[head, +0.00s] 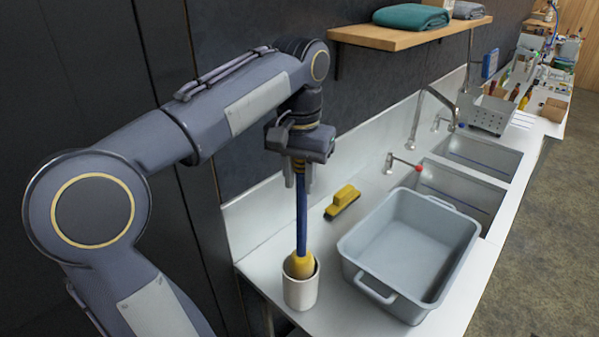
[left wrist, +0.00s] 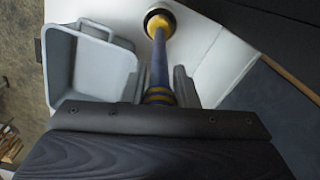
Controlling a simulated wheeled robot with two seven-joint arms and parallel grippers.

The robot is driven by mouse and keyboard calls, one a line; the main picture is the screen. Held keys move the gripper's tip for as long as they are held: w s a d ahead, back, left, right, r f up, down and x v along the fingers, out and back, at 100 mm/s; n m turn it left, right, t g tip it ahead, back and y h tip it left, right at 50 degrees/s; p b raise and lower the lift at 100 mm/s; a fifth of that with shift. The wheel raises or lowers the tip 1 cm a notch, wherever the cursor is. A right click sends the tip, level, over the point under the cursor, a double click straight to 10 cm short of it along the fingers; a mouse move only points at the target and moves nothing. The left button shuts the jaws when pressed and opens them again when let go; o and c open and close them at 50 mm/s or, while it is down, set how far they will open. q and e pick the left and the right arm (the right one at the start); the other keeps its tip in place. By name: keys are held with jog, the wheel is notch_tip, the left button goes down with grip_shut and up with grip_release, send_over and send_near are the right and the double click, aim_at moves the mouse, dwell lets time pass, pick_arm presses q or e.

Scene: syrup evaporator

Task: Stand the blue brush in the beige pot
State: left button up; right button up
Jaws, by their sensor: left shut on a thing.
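The blue brush (head: 301,222) has a long blue handle and a yellow lower end. It hangs upright, with its yellow end in the mouth of the beige pot (head: 301,294) near the counter's front left. The pot's wall hides the lowest part of the brush, so I cannot tell if it touches the bottom. My left gripper (head: 300,182) is above the pot, shut on the top of the handle. In the left wrist view the brush (left wrist: 159,62) runs from between the fingers down into the dark pot opening (left wrist: 152,14). My right gripper is not in view.
A grey tub (head: 385,285) stands right of the pot on the counter (head: 262,222). A yellow scrubbing brush (head: 342,200) lies behind it. Sinks (head: 455,190) with a tap (head: 420,115) are farther right. A wooden shelf (head: 390,38) with folded towels hangs on the wall.

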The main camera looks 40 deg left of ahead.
pick_arm(q)
jog(key=shift+f+b, duration=1.05)
jog(key=shift+f, duration=0.9)
jog(key=o, duration=1.1)
jog(key=shift+c, duration=0.2)
notch_tip(320, 180, up, 8)
jog(key=shift+f+p, duration=0.1)
jog(key=shift+p, duration=0.3)
